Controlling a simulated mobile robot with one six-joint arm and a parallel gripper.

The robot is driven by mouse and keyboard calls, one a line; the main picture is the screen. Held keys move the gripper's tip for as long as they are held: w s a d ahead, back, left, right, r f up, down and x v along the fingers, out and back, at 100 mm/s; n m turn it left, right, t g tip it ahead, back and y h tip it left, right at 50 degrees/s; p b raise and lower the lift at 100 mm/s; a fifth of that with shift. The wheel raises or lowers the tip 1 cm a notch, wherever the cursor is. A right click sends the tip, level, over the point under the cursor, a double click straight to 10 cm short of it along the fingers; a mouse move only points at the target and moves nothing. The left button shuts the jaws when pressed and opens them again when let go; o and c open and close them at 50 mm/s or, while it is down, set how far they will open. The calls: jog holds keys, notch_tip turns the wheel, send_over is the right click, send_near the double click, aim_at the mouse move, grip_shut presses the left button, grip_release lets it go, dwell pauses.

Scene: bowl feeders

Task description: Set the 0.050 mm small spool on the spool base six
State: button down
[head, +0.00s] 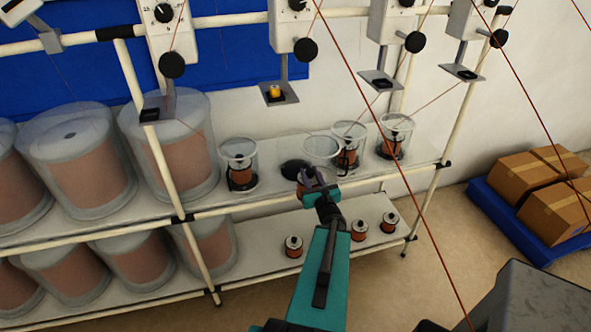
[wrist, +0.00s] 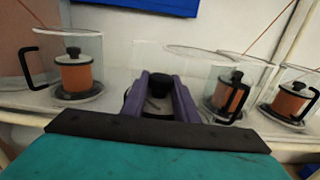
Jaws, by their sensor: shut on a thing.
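My gripper (head: 318,188) is at the front edge of the upper shelf, beside a dark round base (head: 295,168) with no spool visible on it. In the wrist view its purple fingers (wrist: 163,92) are closed around a black knob (wrist: 160,84), like the knobs on top of the other small spools. The copper-coloured body of the held small spool (head: 301,189) shows only slightly beside the fingers in the head view. A clear glass cup (head: 320,147) stands just behind my gripper. I cannot read any size or base number.
Cups with copper spools stand left (head: 238,165) and right (head: 349,140) on the shelf (head: 270,190). Small spools (head: 293,246) sit on the lower shelf. Large clear drums (head: 75,150) fill the left. Thin wires cross above, and posts (head: 150,140) stand in front.

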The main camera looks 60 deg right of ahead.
jog(key=shift+w, duration=0.2)
jog(key=shift+w+d+f+b, duration=0.1)
jog(key=shift+w+d+b, duration=0.4)
jog(key=shift+b, duration=0.55)
jog(key=shift+w+d+b, duration=0.4)
jog(key=shift+w+b, duration=0.15)
jog(key=shift+b, duration=0.3)
jog(key=shift+w+d+b, duration=0.2)
jog(key=shift+w+b, duration=0.05)
jog(key=shift+b, duration=0.6)
jog(key=w+b, duration=0.1)
jog(key=b, duration=0.3)
jog(key=shift+d, duration=0.4)
jog(key=b, duration=0.5)
jog(key=shift+w+d, duration=0.4)
jog(key=b+x, duration=0.2)
jog(key=b, duration=0.2)
jog(key=w+b, duration=0.1)
jog(key=b, duration=0.2)
jog(key=shift+d, duration=0.35)
